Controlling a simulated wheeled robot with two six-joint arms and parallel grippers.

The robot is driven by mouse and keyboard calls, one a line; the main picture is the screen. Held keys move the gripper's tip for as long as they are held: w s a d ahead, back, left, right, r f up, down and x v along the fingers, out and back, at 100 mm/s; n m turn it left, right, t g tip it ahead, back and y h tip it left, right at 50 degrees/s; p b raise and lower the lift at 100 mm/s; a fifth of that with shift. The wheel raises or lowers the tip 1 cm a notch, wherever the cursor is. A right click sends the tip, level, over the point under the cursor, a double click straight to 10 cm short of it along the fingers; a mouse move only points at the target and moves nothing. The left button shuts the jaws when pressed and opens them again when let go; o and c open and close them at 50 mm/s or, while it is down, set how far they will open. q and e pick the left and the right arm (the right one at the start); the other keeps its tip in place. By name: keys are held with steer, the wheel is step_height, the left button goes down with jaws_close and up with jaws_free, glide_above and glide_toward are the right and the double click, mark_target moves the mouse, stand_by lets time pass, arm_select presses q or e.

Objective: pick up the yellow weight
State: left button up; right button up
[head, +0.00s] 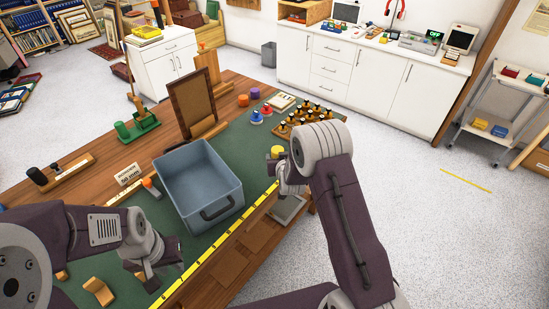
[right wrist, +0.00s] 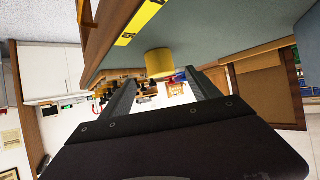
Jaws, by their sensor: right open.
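The yellow weight (head: 277,152) is a short cylinder standing on the green mat near the table's front edge, close to my right gripper. In the right wrist view the yellow weight (right wrist: 159,63) shows ahead of and between the two spread fingers of my right gripper (right wrist: 161,80), with nothing held. The wrist picture is turned over, so the table is at its top. In the head view my right forearm hides most of that gripper's fingers. My left gripper (head: 152,272) is low at the left, over the mat in front of the grey bin; its jaw gap is unclear.
A grey-blue bin (head: 199,182) stands on the mat. A wooden tray of several dark-topped pieces (head: 305,117) sits behind the weight. Red (head: 256,116) and blue (head: 267,109) pieces stand beyond. A yellow tape (head: 226,240) runs along the table's front edge. A brown board (head: 192,103) stands upright.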

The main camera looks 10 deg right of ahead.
mark_target(278, 149)
steer(key=shift+x, duration=0.75)
steer(key=shift+p+x, duration=0.45)
steer(key=shift+x, duration=2.55)
steer(key=shift+r, duration=0.15)
jaws_close()
steer(key=shift+w+r, duration=0.1)
